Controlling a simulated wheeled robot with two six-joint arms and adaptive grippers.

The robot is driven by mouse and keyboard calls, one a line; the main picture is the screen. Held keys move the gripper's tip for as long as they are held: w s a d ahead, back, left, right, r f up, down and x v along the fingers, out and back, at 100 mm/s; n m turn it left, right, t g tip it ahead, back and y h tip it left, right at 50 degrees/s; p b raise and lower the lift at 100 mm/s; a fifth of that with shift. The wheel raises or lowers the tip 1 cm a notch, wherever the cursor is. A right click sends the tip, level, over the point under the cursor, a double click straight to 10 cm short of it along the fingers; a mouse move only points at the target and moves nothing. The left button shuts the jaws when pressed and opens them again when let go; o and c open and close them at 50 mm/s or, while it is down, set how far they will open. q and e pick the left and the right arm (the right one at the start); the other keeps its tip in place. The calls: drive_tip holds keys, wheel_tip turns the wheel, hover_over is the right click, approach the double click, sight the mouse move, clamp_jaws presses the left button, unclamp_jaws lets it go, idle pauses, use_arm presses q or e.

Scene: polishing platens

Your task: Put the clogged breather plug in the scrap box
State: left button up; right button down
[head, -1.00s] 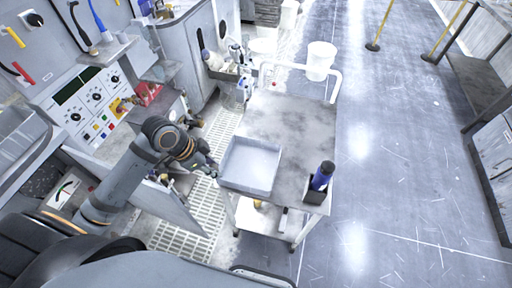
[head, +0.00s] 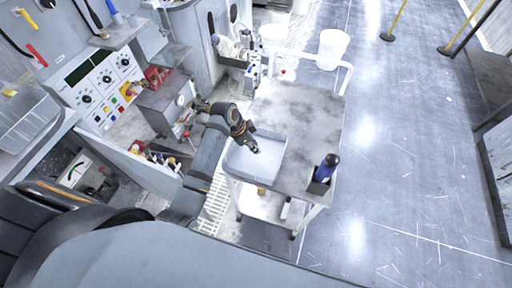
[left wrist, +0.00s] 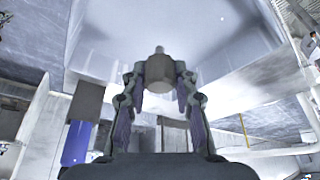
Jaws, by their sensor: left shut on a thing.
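My left gripper (head: 252,148) is over the shallow grey open box (head: 241,169) on the cart's top. In the left wrist view the left gripper (left wrist: 160,80) is shut on a small grey cylindrical piece with a narrower tip, which looks like the breather plug (left wrist: 159,68). The pale box (left wrist: 165,22) shows beyond the plug in that view. I cannot tell exactly how high the plug is above the box floor. The box looks empty where it is visible. My right gripper is not in view.
The cart (head: 300,115) has a bare metal top behind the box. A blue bottle (head: 325,169) stands in a dark holder at its front right corner. A control panel (head: 100,85) and an open drawer with small items (head: 155,153) are on the left. Open floor lies right of the cart.

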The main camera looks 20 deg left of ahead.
use_arm(q)
drive_tip(key=shift+w+d+f, duration=0.25)
drive_tip(key=shift+w+f, duration=0.3)
drive_tip(key=shift+f, duration=0.15)
wheel_tip(320, 180, down, 2)
drive_tip(key=shift+d+f+p, duration=0.1)
drive_tip(key=shift+f+p, duration=0.05)
drive_tip(key=shift+p, duration=0.55)
drive_tip(key=shift+f, duration=0.4)
drive_tip(key=shift+f, duration=0.1)
drive_tip(key=shift+f, duration=0.15)
drive_tip(key=o, duration=0.9)
drive_tip(key=shift+o, duration=0.2)
